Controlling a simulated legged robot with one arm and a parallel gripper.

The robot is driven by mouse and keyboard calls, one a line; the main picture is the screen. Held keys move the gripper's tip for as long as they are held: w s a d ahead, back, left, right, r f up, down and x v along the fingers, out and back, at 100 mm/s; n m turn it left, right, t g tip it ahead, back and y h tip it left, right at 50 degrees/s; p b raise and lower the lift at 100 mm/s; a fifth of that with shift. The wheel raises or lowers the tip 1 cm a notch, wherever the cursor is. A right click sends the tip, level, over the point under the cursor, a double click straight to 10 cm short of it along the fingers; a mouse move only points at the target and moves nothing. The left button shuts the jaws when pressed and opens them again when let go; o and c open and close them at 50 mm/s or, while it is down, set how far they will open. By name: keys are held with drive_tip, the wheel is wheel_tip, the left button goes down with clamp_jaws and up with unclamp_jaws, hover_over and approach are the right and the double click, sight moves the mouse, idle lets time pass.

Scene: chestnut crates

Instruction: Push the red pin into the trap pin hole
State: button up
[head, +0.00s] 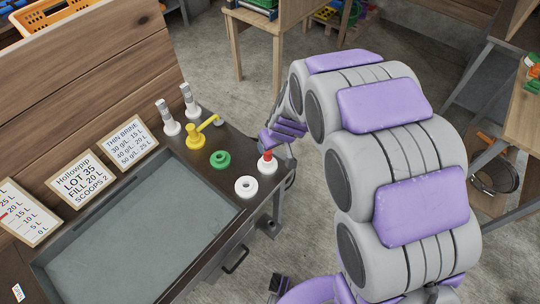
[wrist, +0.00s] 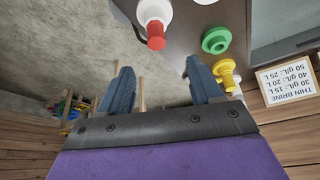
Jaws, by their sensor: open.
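The red pin (head: 268,156) stands in a white collar (head: 267,166) near the right corner of the dark worktop. In the wrist view, the red pin (wrist: 156,37) and its white collar (wrist: 154,11) are above the fingertips. My gripper (wrist: 157,66) is open, with nothing between its two dark fingers. In the head view, my gripper (head: 276,140) is just beyond the pin and partly hidden by my arm. The pin's tip is apart from both fingers. I cannot tell which opening is the trap pin hole.
A white ring (head: 246,187), a green ring (head: 220,159) and a yellow valve (head: 196,136) stand near the pin. Two white-based metal fittings (head: 167,119) are behind. A sunken basin (head: 140,222) fills the worktop's front. Signs (head: 132,143) lean on the wooden back.

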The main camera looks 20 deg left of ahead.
hover_over(268, 158)
wheel_tip(268, 158, down, 5)
drive_tip(key=b+x, duration=0.1)
drive_tip(key=x, duration=0.1)
drive_tip(key=b+x, duration=0.1)
drive_tip(key=x, duration=0.2)
drive_tip(key=shift+d+f+b, duration=0.35)
drive_tip(key=shift+f+b, duration=0.05)
drive_tip(key=shift+f, duration=0.05)
drive_tip(key=shift+w+a+f, duration=0.15)
drive_tip(key=shift+c, duration=0.6)
drive_tip(key=shift+d, duration=0.4)
drive_tip(key=shift+c, duration=1.4)
drive_tip(key=shift+a, duration=0.2)
clamp_jaws()
drive_tip(key=shift+r, duration=0.2)
